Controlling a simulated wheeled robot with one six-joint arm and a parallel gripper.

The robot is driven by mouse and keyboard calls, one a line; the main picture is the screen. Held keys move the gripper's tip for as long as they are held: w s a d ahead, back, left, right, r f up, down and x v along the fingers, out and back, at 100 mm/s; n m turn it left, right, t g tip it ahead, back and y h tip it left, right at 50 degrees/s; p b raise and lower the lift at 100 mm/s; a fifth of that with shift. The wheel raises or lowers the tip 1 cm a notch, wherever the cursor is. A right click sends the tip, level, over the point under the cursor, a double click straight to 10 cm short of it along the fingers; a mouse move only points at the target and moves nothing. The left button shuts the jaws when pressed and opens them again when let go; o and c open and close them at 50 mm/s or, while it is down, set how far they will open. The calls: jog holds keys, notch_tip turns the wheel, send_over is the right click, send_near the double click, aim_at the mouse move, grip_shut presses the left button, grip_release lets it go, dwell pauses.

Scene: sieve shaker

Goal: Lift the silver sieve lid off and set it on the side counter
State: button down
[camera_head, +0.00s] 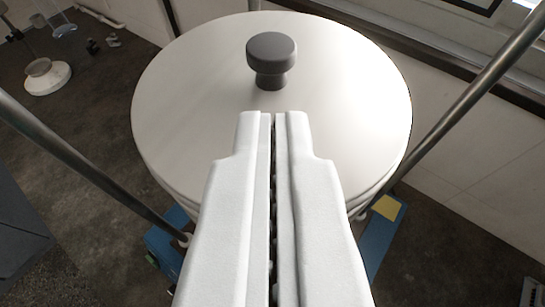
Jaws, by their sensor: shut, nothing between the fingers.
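The silver sieve lid (190,95) is a wide, pale round disc in the upper middle of the camera_head view. It sits on the sieve stack, whose rim shows just below its edge. A dark grey knob (271,58) stands up from the lid. My gripper (273,115) is shut and empty, with its white fingers side by side over the near part of the lid. The fingertips are short of the knob in the picture and apart from it. The fingers hide the near edge of the lid. I cannot make out the side counter.
A slanted metal rod stands on the left (90,165) and another on the right (470,90) of the lid. Blue shaker base parts (380,235) show below. A white-based stand (47,77) is on the dark floor at upper left. A pale wall is at right.

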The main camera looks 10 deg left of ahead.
jog(key=s+d, duration=0.2)
jog(key=s, duration=0.7)
jog(key=n+y, duration=0.1)
send_near(275, 33)
jog(key=w, duration=0.2)
jog(key=w+a, duration=0.1)
jog(key=w, duration=0.2)
jog(key=shift+w+a+f, duration=0.1)
jog(key=shift+w+a, duration=0.3)
jog(key=shift+f, duration=0.9)
